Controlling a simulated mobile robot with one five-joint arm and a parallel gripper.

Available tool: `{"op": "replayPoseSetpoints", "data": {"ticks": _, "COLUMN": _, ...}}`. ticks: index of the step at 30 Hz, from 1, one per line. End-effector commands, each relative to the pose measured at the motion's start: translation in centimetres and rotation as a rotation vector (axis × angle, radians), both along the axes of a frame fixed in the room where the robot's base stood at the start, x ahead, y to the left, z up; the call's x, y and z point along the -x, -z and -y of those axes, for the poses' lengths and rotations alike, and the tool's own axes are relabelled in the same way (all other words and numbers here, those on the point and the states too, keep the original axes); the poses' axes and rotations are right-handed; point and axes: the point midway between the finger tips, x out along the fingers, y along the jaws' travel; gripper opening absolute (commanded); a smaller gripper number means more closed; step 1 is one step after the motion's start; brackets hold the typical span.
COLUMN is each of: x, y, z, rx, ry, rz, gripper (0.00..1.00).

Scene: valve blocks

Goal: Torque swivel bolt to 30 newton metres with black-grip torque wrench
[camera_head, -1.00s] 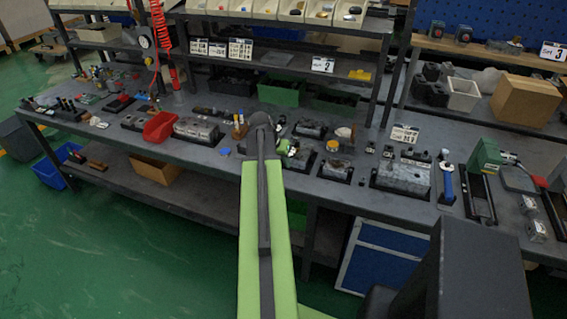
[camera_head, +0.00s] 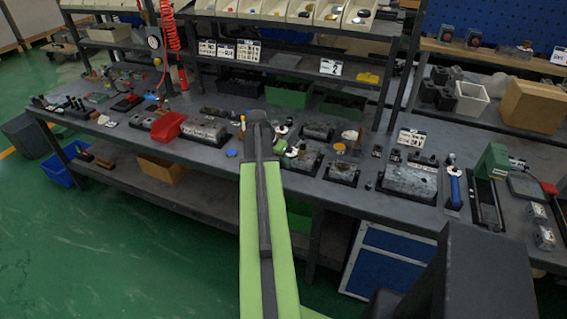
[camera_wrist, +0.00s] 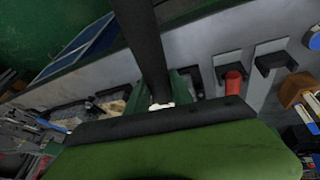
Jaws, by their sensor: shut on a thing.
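My gripper (camera_wrist: 160,103) is shut on a long dark rod (camera_wrist: 150,50) in the wrist view, which looks like the grip of the black-grip torque wrench. The rod runs up out of the picture, over the bench. In the head view my arm hides most of the gripper; only a small green and white part shows beside the arm's end, above the middle of the bench. Grey valve blocks stand along the bench, one left of my arm (camera_head: 205,130) and a larger one on the right (camera_head: 410,182). I cannot make out the swivel bolt.
A blue-handled tool (camera_head: 455,188) stands at the right of the bench (camera_head: 385,208), near a green device (camera_head: 491,160). A red bin (camera_head: 168,126) sits left of my arm. The wrist view shows a red cylinder (camera_wrist: 233,82) in a dark holder. Green floor lies open in front.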

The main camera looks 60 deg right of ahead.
Motion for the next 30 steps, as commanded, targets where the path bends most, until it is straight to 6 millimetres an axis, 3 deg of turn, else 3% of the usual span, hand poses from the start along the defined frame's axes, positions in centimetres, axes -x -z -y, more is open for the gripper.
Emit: {"op": "replayPoseSetpoints", "data": {"ticks": 30, "x": -2.8, "y": 0.0, "z": 0.8, "rx": 0.000, "ry": 0.178, "rz": -0.002, "gripper": 0.00}}
